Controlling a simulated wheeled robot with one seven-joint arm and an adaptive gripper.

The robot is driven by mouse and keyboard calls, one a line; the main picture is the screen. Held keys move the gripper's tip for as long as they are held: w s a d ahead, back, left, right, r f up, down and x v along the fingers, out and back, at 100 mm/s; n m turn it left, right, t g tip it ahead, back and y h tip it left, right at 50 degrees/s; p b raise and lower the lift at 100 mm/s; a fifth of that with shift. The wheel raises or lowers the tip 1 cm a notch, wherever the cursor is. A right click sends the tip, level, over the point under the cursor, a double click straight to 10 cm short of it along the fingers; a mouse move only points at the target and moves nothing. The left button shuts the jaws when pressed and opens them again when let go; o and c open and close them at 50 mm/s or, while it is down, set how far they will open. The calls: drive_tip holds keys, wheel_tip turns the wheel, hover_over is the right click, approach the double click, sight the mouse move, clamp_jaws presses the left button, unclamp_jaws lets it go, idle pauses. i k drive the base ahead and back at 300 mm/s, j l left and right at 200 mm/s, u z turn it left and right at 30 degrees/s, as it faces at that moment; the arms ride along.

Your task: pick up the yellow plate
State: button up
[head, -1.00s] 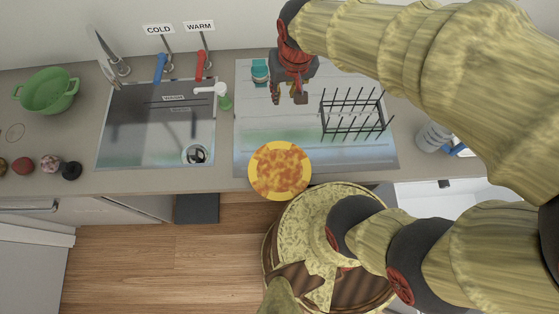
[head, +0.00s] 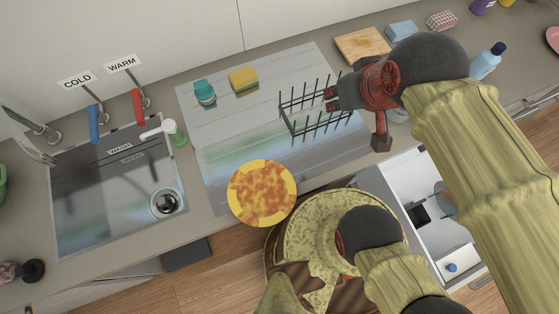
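The yellow plate (head: 290,195) has a yellow rim and a mottled orange-brown face. In the head view it is at the front edge of the drainboard, to the right of the sink and just above my round base in the picture. My gripper (head: 353,120) is up and to the right of the plate, clearly apart from it. Its fingers are spread, one by the right end of the dish rack and one lower right. I see nothing between them.
A black wire dish rack (head: 318,108) stands on the drainboard (head: 225,135) behind the plate. A sponge (head: 243,81) and a teal-topped container (head: 205,92) are farther back. The sink (head: 100,200) is left; an open drawer (head: 408,175) juts out at right.

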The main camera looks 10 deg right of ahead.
sight(261, 193)
drive_tip(key=k+j+z, duration=0.15)
drive_tip(key=z, duration=0.25)
drive_tip(key=k+j+z, duration=0.2)
drive_tip(key=z, duration=0.25)
drive_tip(key=k+j+z, duration=0.15)
drive_tip(key=z, duration=0.25)
drive_tip(key=k+z, duration=0.25)
drive_tip(key=z, duration=0.15)
drive_tip(key=k+l+z, duration=0.2)
drive_tip(key=k, duration=0.75)
drive_tip(key=j, duration=0.1)
